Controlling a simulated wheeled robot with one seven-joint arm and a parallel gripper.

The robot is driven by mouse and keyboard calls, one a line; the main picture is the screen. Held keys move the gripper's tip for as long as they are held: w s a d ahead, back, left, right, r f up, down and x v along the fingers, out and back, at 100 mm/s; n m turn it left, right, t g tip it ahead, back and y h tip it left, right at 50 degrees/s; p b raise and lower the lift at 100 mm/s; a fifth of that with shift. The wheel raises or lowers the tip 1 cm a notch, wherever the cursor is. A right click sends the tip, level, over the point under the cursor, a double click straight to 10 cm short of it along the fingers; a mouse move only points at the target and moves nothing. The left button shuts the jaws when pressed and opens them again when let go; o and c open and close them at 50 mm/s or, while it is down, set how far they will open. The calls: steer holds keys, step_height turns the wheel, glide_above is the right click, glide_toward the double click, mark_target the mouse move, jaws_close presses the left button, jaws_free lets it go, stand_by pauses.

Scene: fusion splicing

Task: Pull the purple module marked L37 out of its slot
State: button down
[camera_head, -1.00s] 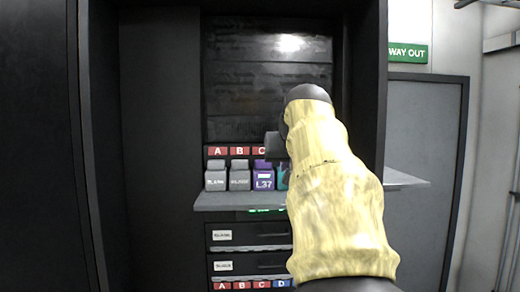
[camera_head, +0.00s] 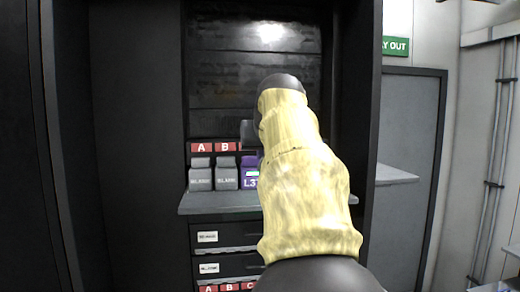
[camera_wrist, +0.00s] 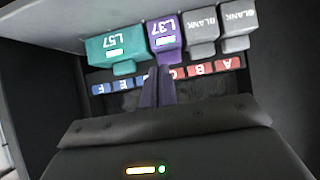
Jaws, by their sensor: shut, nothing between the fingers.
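The purple module marked L37 (camera_head: 248,180) stands in the row on the grey shelf, third from the left, partly hidden by my arm. In the head view my arm hides the fingers.
Two grey BLANK modules (camera_head: 212,176) stand left of the purple one. Red and blue lettered labels run along the row. The shelf (camera_head: 215,204) juts out above labelled drawers (camera_head: 208,237). Dark cabinet walls stand on both sides.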

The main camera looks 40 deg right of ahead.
steer(key=p, duration=0.6)
glide_above(255, 168)
steer(key=shift+f, duration=0.3)
steer(key=shift+s+a+f, duration=0.15)
steer(key=shift+s+f, duration=0.1)
steer(key=shift+f, duration=0.35)
steer(key=shift+f, duration=0.1)
